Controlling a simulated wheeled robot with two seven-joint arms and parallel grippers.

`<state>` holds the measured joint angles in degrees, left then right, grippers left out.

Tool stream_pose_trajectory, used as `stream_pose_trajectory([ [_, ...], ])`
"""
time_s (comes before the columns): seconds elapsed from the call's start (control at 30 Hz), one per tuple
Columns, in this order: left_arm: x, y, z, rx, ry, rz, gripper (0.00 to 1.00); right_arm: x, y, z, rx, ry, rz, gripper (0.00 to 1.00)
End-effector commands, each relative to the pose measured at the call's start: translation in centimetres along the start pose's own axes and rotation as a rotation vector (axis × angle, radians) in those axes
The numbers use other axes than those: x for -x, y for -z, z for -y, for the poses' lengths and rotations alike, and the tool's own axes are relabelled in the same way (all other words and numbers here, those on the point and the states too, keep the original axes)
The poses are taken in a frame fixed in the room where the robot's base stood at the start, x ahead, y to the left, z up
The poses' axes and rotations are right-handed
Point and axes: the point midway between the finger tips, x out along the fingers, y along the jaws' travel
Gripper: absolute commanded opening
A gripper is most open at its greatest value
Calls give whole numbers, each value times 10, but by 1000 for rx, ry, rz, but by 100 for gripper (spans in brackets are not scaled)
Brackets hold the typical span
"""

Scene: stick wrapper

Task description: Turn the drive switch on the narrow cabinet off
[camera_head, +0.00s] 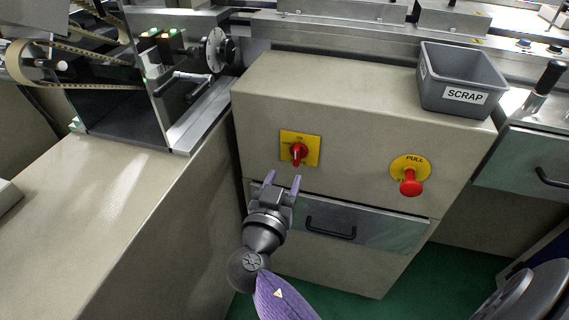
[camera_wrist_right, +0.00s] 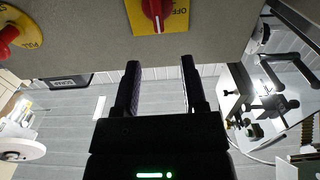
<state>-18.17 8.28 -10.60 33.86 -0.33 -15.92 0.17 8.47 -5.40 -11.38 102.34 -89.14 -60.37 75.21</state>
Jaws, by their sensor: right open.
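The drive switch (camera_head: 298,153) is a red rotary knob on a yellow plate (camera_head: 286,137), on the upper front face of the beige narrow cabinet (camera_head: 345,90). Its handle stands upright. In the right wrist view the red knob (camera_wrist_right: 155,10) is cut off by the top edge; a white line on it runs upright, and "OFF" is printed to one side on the plate (camera_wrist_right: 178,22). My right gripper (camera_head: 283,178) is open and empty, just below and left of the switch, apart from it; its fingers (camera_wrist_right: 160,70) point at the panel. My left gripper is out of view.
A red pull knob (camera_head: 410,185) on a round yellow plate sits right of the switch. A grey SCRAP bin (camera_head: 462,82) stands on the cabinet top. A drawer with a black handle (camera_head: 330,229) lies below. Machinery with a crank (camera_head: 185,82) stands at left.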

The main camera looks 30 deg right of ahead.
Motion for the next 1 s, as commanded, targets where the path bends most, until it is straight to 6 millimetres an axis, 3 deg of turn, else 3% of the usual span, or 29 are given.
stream_pose_trajectory([
  [0.1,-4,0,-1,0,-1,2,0,-30,0,0,1,-1,-3,54],
  [0.3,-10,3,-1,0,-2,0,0,-71,0,0,3,1,0,54],
  [0.43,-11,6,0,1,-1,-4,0,-83,0,0,3,1,2,54],
  [0.67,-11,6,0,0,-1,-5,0,-84,0,0,3,1,3,54],
  [0.93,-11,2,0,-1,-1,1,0,-84,0,0,3,2,4,1],
  [1.0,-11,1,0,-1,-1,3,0,-84,0,0,3,2,4,0],
])
